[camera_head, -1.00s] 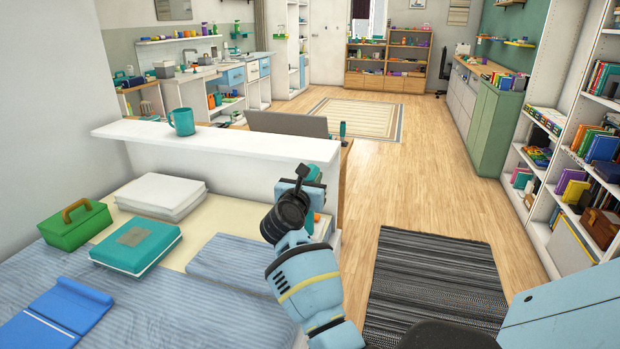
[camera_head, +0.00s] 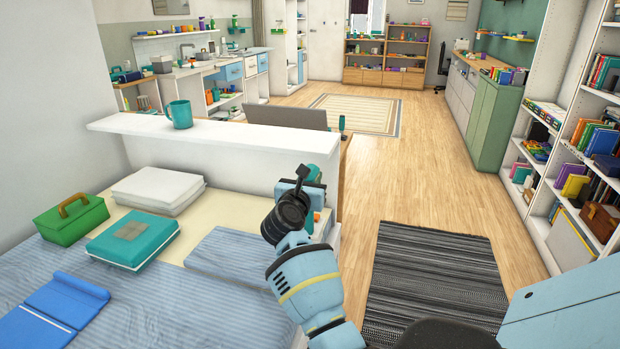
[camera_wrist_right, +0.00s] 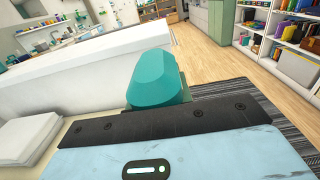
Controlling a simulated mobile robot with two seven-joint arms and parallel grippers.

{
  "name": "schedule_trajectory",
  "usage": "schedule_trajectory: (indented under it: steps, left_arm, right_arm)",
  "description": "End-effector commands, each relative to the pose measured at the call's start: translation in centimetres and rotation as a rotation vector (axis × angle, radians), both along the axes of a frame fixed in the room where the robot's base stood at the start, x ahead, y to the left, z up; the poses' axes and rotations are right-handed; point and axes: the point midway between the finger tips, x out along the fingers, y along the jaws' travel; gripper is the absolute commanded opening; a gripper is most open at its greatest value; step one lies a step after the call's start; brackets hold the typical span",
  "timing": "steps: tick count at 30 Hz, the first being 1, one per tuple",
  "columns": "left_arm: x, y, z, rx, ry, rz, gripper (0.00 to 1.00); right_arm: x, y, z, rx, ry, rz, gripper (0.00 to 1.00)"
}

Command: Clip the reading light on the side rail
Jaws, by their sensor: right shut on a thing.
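My right gripper (camera_head: 303,188) is at the right end of the bed, close to the white headboard ledge (camera_head: 225,136). It is shut on a teal thing (camera_wrist_right: 155,82), which I take to be the reading light. In the right wrist view its faceted teal body stands up just beyond the gripper's dark edge. In the head view only a bit of teal (camera_head: 313,173) shows past the gripper. My arm hides most of the bed's right edge, and I cannot make out the side rail clearly. My left gripper is out of view.
A teal mug (camera_head: 180,115) stands on the ledge. The bed holds a green case (camera_head: 72,222), a teal box (camera_head: 133,240), white folded bedding (camera_head: 159,190) and a blue folder (camera_head: 50,305). A dark striped rug (camera_head: 435,270) lies right of the bed. Bookshelves (camera_head: 595,140) line the right wall.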

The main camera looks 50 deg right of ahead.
Motion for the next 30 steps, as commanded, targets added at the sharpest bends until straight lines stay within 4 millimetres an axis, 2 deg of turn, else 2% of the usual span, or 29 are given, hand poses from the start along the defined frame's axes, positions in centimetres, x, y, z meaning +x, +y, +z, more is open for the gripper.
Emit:
schedule_trajectory:
  steps: [16, 17, 22, 28, 30]
  left_arm:
    - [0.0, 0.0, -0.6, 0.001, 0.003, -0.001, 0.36]
    - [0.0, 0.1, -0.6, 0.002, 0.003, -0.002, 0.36]
    - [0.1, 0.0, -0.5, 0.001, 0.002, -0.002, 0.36]
    - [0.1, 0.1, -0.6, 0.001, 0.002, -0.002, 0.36]
    - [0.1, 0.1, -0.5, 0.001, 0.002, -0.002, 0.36]
  right_arm:
    - [0.0, 0.0, -0.8, -0.004, -0.004, 0.0, 0.0]
    - [0.0, 0.0, -0.8, -0.004, -0.004, 0.0, 0.23]
    - [0.0, 0.0, -0.9, -0.002, -0.002, 0.0, 0.45]
    - [0.0, 0.0, -1.0, -0.001, 0.0, 0.0, 0.47]
    - [0.0, 0.0, -1.2, 0.002, 0.002, 0.0, 0.55]
